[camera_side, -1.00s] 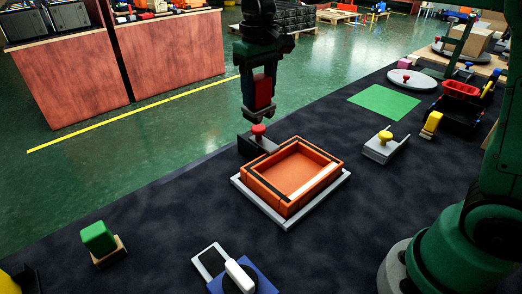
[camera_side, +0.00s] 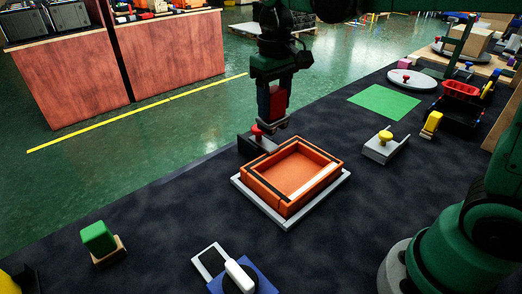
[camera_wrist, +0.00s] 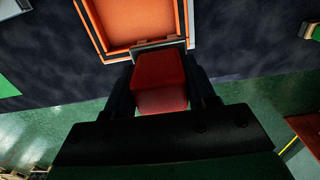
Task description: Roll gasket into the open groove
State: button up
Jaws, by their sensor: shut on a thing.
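An orange rectangular frame (camera_side: 327,178) with raised walls lies on a light grey base plate (camera_side: 259,206) on the dark table. A black line, perhaps gasket or groove, runs along parts of its rim; I cannot tell which. My gripper (camera_side: 273,122) is shut on a red block-like handle (camera_side: 277,103) above the frame's far left corner. In the wrist view the red handle (camera_wrist: 160,82) sits between my fingers, and a grey end piece beyond it overlaps the edge of the orange frame (camera_wrist: 130,22). Contact with the rim cannot be told.
A dark block with a red knob (camera_side: 257,130) stands just behind the frame, close to my gripper. A grey holder with a yellow knob (camera_side: 384,138) is to the right. A blue block with a white handle (camera_side: 238,274) is in front. A green square (camera_side: 384,102) lies flat further back.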

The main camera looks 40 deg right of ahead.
jog(key=s+a+f, duration=0.3)
jog(key=s+a, duration=0.1)
jog(key=a, duration=0.6)
jog(key=s+a+f, duration=0.3)
jog(key=s+a, duration=0.1)
jog(key=a, duration=0.6)
jog(key=shift+w+f, duration=0.15)
jog(key=shift+f, duration=2.55)
jog(key=shift+f, duration=0.55)
notch_tip(320, 180, up, 7)
